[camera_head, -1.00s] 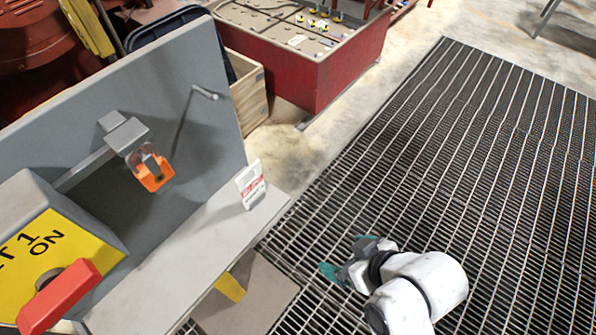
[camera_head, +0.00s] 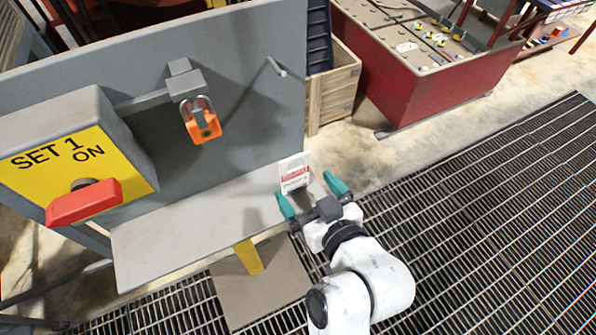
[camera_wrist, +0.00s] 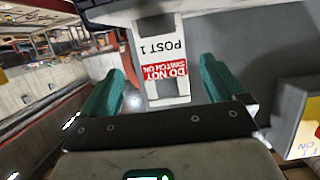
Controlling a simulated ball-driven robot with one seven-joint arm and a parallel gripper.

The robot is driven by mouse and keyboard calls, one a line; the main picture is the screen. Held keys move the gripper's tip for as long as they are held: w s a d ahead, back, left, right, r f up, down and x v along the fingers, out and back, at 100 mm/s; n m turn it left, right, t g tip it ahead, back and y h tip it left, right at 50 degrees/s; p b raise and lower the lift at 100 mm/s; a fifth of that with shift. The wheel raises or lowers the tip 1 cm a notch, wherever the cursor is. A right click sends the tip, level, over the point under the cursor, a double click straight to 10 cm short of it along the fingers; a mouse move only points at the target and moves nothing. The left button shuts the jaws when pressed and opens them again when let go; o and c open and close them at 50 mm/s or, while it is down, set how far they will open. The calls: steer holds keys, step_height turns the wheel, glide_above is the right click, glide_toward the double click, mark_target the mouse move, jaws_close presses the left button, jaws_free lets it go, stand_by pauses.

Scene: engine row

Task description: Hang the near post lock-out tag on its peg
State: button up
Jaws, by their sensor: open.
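The lock-out tag (camera_head: 294,172) is white with a red band and stands upright near the right end of the grey shelf (camera_head: 200,220). In the wrist view the tag (camera_wrist: 163,60) reads "POST 1" and "DO NOT SWITCH ON", upside down. My gripper (camera_head: 308,186) is open at the shelf's right end, with its teal fingers on either side of the tag in the picture. In the wrist view the tag shows between the open fingers (camera_wrist: 165,85); I see no contact. The peg (camera_head: 276,67) sticks out of the grey panel, above the tag, and is bare.
An orange padlock (camera_head: 203,125) hangs from a grey bracket left of the peg. A yellow switch box (camera_head: 75,160) with a red handle (camera_head: 84,202) is at the left. A wooden crate (camera_head: 333,90) and a red bin (camera_head: 440,85) stand behind. Grating floor lies open at right.

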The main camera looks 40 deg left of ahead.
mark_target(296, 176)
steer(key=shift+p+x, duration=0.7)
steer(key=shift+x, duration=2.1)
steer(key=shift+s+f, duration=0.15)
steer(key=shift+c, duration=0.3)
steer(key=c, duration=1)
steer(key=shift+o, duration=0.2)
steer(key=shift+r, duration=0.55)
steer(key=s+d+r+b, duration=0.1)
steer(key=s+d+r, duration=0.8)
steer(key=r, duration=0.3)
steer(key=shift+s+b, duration=0.35)
steer(key=shift+s, duration=0.4)
